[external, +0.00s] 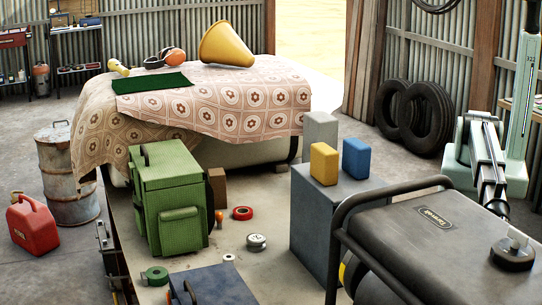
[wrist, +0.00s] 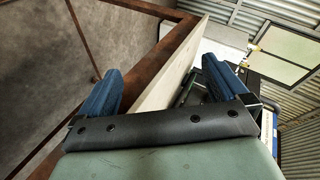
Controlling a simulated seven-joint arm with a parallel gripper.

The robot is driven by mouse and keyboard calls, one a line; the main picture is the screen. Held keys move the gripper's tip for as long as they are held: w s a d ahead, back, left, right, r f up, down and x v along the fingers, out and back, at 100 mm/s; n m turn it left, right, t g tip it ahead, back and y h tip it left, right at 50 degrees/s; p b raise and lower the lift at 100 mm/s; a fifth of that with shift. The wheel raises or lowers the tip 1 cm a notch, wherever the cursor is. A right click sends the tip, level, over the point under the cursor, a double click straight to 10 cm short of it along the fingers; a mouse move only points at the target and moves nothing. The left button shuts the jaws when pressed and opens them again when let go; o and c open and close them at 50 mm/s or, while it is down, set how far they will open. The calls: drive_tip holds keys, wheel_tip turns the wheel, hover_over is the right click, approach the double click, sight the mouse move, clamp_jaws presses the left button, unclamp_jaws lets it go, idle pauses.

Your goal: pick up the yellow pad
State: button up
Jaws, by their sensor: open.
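The yellow pad (external: 324,164) is a small upright block with rounded edges. In the external view it stands on a dark blue-grey box (external: 316,222), right of centre. A similar blue pad (external: 356,158) stands just right of it, with a narrow gap between. My gripper (wrist: 162,78) shows in the wrist view with two blue fingers spread wide and nothing between them. The pad is not seen in the wrist view, which faces metal walls and a rusty beam. In the external view my arm is at the right edge, well apart from the pad; I cannot make out the fingers there.
A grey block (external: 320,130) stands behind the yellow pad. A black generator (external: 430,225) with a tube frame fills the front right, between my arm and the box. A green case (external: 168,200) stands left on the bench. A yellow cone (external: 226,45) lies on the cloth-covered table.

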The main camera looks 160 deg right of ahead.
drive_tip(key=w+r+m+t+y, duration=0.15)
drive_tip(key=w+r+t, duration=0.25)
drive_tip(key=r, duration=1.5)
drive_tip(key=w+r+m+t+h, duration=0.1)
drive_tip(key=w+r+m+t, duration=0.25)
drive_tip(key=r, duration=1.55)
wheel_tip(320, 180, up, 3)
drive_tip(key=n+g+h, duration=0.4)
drive_tip(key=g+h, duration=0.6)
drive_tip(key=g, duration=0.6)
hover_over(326, 148)
drive_tip(key=s+a, duration=0.3)
drive_tip(key=shift+t, duration=0.35)
drive_tip(key=x, duration=0.8)
drive_tip(key=shift+w, duration=0.1)
drive_tip(key=shift+x, duration=2.5)
drive_tip(key=shift+d, duration=0.1)
